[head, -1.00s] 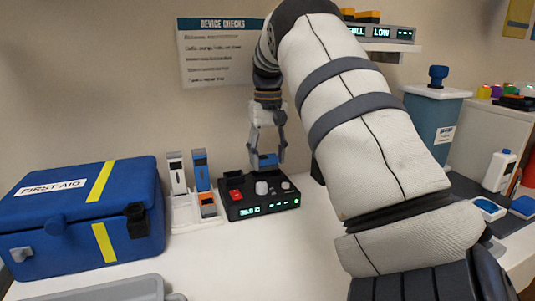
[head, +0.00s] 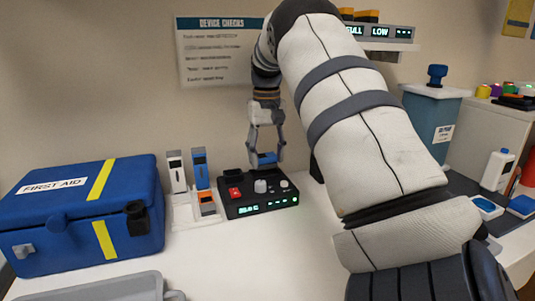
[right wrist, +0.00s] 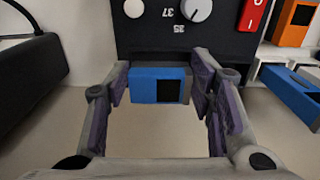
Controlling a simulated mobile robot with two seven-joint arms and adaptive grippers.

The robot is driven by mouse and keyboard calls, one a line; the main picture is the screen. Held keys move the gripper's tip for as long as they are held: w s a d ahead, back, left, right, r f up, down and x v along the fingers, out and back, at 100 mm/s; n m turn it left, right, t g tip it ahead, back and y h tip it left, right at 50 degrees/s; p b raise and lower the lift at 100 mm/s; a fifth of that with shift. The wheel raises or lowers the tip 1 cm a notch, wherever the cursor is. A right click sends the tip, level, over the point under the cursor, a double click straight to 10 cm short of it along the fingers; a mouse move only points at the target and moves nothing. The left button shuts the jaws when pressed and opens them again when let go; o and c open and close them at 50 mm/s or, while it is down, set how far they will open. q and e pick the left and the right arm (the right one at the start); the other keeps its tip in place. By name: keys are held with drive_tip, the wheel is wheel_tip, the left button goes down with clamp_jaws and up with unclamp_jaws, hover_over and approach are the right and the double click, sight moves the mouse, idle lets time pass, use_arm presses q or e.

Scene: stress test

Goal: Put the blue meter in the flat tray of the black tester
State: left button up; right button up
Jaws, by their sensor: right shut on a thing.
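The blue meter (head: 264,158) is a small blue block with a dark window, clearest in the right wrist view (right wrist: 145,88). My right gripper (head: 265,160) points down and is shut on it, with one finger at each end (right wrist: 158,88). The black tester (head: 240,209) stands on the white counter below, with a red switch, knobs and a green-lit display. In the right wrist view, the meter overlaps the tester's (right wrist: 150,45) edge; I cannot tell whether they touch. I cannot make out the flat tray. My left gripper is not in view.
Left of the tester, a white stand (head: 183,213) holds a grey, another blue and an orange meter. A blue first aid case (head: 70,225) is farther left, a grey tray (head: 130,287) in front. Devices and a bottle (head: 497,170) are at right. The counter before the tester is clear.

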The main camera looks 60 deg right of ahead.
drive_tip(key=shift+f, duration=1.05)
idle(0.4)
drive_tip(key=o, duration=1.2)
drive_tip(key=shift+o, duration=0.2)
wheel_tip(320, 180, up, 12)
